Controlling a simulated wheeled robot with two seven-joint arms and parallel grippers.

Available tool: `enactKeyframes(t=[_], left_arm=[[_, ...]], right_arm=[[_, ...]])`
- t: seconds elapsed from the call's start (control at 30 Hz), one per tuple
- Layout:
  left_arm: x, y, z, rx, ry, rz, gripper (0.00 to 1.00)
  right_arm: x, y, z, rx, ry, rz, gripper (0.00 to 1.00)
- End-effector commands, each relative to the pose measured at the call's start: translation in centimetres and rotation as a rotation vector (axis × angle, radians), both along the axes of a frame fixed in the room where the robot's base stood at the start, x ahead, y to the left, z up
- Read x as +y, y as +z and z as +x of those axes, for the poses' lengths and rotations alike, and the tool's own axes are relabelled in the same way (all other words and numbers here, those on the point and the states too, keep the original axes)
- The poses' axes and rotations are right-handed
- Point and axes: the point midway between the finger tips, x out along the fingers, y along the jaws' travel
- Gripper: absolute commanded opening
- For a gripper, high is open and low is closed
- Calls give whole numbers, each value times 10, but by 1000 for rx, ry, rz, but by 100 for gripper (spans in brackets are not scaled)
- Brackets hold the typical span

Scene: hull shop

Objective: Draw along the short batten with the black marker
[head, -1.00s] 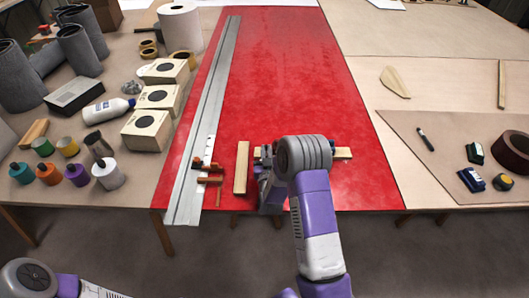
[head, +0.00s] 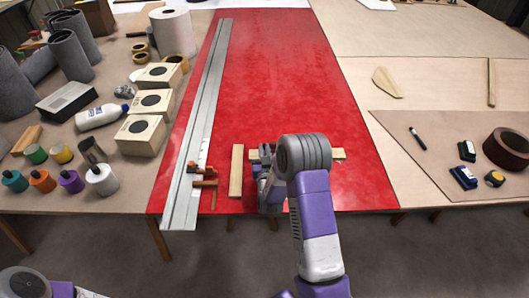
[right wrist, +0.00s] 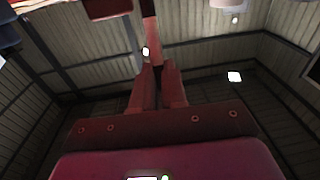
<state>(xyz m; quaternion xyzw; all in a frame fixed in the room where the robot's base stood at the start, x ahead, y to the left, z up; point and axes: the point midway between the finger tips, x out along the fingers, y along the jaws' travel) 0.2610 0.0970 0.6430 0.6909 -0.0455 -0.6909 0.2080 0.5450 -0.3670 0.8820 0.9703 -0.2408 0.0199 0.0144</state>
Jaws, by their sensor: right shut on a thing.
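The black marker (head: 417,137) lies on the thin brown board right of the red sheet. A pale wooden batten (head: 237,171) lies lengthwise near the front edge of the red sheet. A second batten (head: 339,154) lies crosswise, mostly hidden behind my right arm; I cannot tell which is the short one. My right gripper (head: 266,186) is low at the sheet's front edge, just right of the lengthwise batten. In the right wrist view its fingers (right wrist: 158,85) are closed on a narrow bar-like thing (right wrist: 150,35) I cannot identify. My left gripper is out of view.
A long metal straightedge (head: 203,125) with orange-brown clamps (head: 202,176) lies along the red sheet's (head: 280,70) left side. Bottles, blocks and rolls crowd the left table. A tape roll (head: 508,148) is at far right. The sheet's middle is clear.

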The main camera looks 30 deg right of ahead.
Motion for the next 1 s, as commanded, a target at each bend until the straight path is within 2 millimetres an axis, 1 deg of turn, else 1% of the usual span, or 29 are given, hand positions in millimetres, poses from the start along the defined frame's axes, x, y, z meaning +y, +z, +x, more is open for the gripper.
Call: enactKeyframes(t=[0.03,0.3,0.47,0.53,1.0], left_arm=[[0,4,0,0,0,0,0],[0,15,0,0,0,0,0],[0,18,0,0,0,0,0],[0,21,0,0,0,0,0],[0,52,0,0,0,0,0]], right_arm=[[0,7,0,-2,0,-1,0],[0,28,0,-3,-1,-1,0],[0,33,0,-1,-1,0,0],[0,39,0,-2,-1,-1,0],[0,97,0,-3,-1,-1,0]])
